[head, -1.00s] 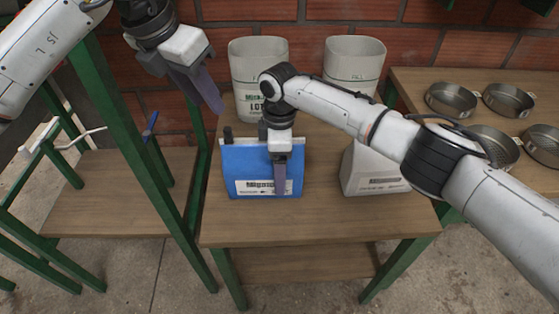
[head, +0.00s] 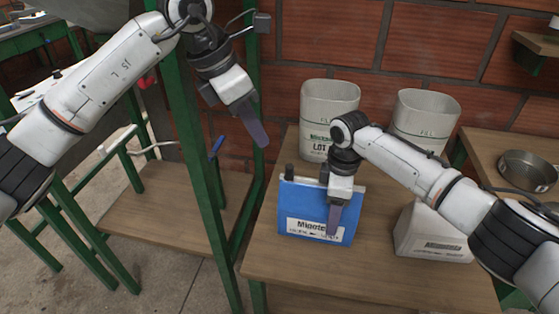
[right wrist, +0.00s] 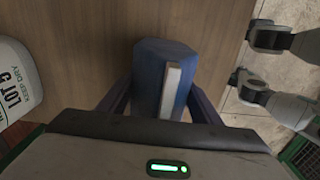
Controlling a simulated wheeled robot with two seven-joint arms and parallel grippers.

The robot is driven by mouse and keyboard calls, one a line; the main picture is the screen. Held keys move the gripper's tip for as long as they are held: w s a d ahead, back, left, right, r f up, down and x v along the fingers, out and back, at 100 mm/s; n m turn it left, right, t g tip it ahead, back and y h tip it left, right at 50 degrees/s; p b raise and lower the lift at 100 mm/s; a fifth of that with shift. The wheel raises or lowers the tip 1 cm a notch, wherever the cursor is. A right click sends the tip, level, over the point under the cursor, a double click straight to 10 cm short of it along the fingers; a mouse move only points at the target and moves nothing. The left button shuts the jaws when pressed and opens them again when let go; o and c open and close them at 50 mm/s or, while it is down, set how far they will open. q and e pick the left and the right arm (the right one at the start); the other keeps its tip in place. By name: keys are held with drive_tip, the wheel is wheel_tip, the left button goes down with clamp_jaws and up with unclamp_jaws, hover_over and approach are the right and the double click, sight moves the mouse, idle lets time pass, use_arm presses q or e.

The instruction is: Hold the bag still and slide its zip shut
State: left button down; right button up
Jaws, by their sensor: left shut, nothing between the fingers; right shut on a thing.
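The blue bag (head: 302,206) with a white label stands on the wooden table. Two small dark pieces show at its top edge; I cannot tell whether either is the zip slider. My right gripper (head: 332,222) points down at the bag and covers part of its front and label. In the right wrist view, the fingers lie on both sides of the blue bag (right wrist: 150,85), shut on it, with a white strip on the bag between them. My left gripper (head: 258,132) is shut and empty, above and left of the bag, apart from it. The zip line is not clear.
Two pale bins stand behind the bag, one marked LOT (head: 330,95) and one marked FILL (head: 428,112). A white block-shaped container (head: 430,235) stands to its right. A green post (head: 205,190) rises left of the table. The front table area (head: 340,265) is clear.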

use_arm(q)
hover_over(285, 180)
drive_tip(key=s+a, duration=0.1)
drive_tip(key=a, duration=0.1)
wheel_tip(285, 180, down, 9)
drive_tip(key=shift+f, duration=0.1)
drive_tip(key=shift+s+d, duration=0.15)
drive_tip(key=shift+d, duration=0.85)
drive_tip(key=shift+s+d, duration=0.15)
drive_tip(key=shift+d, duration=0.8)
drive_tip(key=shift+a, duration=0.1)
drive_tip(key=v, duration=1)
use_arm(e)
drive_tip(key=o, duration=1.6)
drive_tip(key=shift+c, duration=0.2)
